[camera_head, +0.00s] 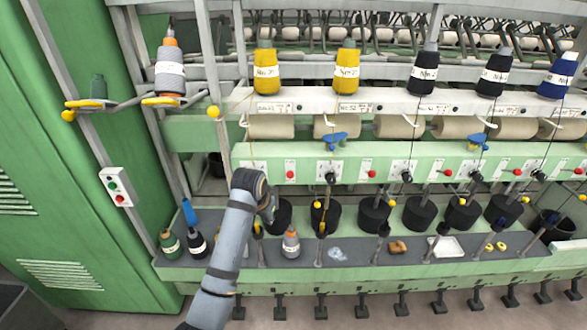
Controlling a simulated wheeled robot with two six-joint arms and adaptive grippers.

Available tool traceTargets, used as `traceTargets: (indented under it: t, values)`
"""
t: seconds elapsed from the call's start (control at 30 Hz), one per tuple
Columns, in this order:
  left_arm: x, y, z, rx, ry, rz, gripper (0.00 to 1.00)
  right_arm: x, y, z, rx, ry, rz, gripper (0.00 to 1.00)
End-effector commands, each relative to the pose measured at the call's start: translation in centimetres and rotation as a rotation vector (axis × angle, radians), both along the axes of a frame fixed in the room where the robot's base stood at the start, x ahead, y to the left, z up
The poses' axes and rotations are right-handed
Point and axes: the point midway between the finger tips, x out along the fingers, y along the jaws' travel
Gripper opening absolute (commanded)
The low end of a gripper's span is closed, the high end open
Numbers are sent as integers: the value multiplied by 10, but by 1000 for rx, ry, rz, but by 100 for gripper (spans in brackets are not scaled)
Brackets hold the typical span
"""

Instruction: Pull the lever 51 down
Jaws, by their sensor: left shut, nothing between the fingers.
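My left gripper (268,212) is in front of the machine, below the green panel (310,155), at the left end of the row of black pots. It is shut and appears empty; its fingers are small and partly hidden by my wrist. A row of thin levers with dark knobs stands along the panel, one with a black knob (330,178) to the right of my gripper. No number 51 is readable, so I cannot tell which lever it is. Whether the gripper touches anything is not clear. My right gripper is out of view.
Yellow (265,72), black and blue yarn cones stand on the upper rail. Black pots (375,215) line the lower shelf. A grey-and-orange bobbin (291,243) and a brown piece (397,247) are on the shelf. A green cabinet (70,200) with a switch box (117,187) closes the left.

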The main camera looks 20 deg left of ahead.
Motion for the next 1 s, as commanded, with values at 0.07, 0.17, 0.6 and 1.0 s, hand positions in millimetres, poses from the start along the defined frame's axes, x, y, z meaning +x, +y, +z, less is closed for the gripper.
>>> traceTargets:
  t: [0.07,0.17,0.6,1.0]
  values:
    - [35,-7,41,-7,-23,-26,0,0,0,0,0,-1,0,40]
    - [65,-15,87,-9,-38,-61,0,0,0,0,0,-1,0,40]
    - [103,-31,182,-4,-67,-133,0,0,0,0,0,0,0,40]
    - [101,-32,169,-4,-65,-133,0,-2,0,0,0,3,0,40]
